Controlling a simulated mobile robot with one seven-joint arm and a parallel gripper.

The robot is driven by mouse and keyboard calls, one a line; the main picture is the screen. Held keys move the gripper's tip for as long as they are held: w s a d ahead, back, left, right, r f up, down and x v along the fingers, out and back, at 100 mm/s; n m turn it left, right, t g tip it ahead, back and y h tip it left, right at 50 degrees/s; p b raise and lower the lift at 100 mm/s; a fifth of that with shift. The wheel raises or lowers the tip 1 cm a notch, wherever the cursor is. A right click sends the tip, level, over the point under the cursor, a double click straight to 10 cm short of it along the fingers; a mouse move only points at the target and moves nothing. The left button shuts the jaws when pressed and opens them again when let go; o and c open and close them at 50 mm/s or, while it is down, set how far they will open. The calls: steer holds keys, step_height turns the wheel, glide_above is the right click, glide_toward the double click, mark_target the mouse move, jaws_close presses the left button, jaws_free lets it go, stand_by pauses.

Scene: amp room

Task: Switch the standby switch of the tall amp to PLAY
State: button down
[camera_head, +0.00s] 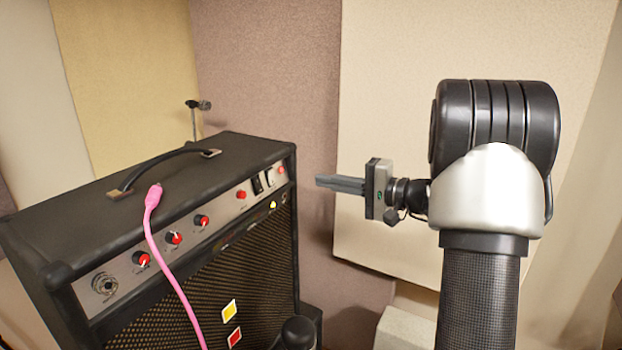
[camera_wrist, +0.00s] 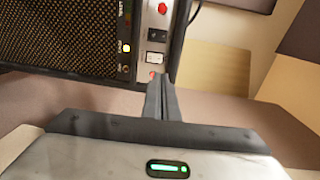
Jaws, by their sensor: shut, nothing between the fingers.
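A black amp (camera_head: 250,290) with a top handle stands at the left in the head view. Its sloped silver panel (camera_head: 215,216) carries red knobs. Near the panel's right end are a black rocker switch (camera_head: 257,185) and a white one (camera_head: 268,182). In the wrist view the black switch (camera_wrist: 157,35) and the white switch (camera_wrist: 155,57) lie just beyond my fingertips. The labels are too small to read. My gripper (camera_head: 318,181) is shut and empty, pointing left, to the right of the panel's end and apart from it. Its fingers (camera_wrist: 160,84) overlap the panel's end in the wrist view.
A pink cable (camera_head: 163,250) hangs over the amp's top and front. A small microphone on a stand (camera_head: 194,106) is behind the amp. Padded wall panels (camera_head: 400,60) close off the back. A pale block (camera_head: 405,328) sits low beside my arm.

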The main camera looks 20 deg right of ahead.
mark_target(272, 171)
steer(key=p+x, duration=0.1)
steer(key=x, duration=1.1)
steer(key=shift+w+a+f+p, duration=0.1)
steer(key=shift+w+a+p, duration=0.15)
steer(key=shift+p, duration=0.1)
steer(key=shift+w+a+g+h, duration=0.2)
steer(key=shift+a+g+h, duration=0.05)
steer(key=shift+g+h, duration=0.05)
steer(key=shift+s, duration=0.1)
steer(key=shift+d, duration=0.15)
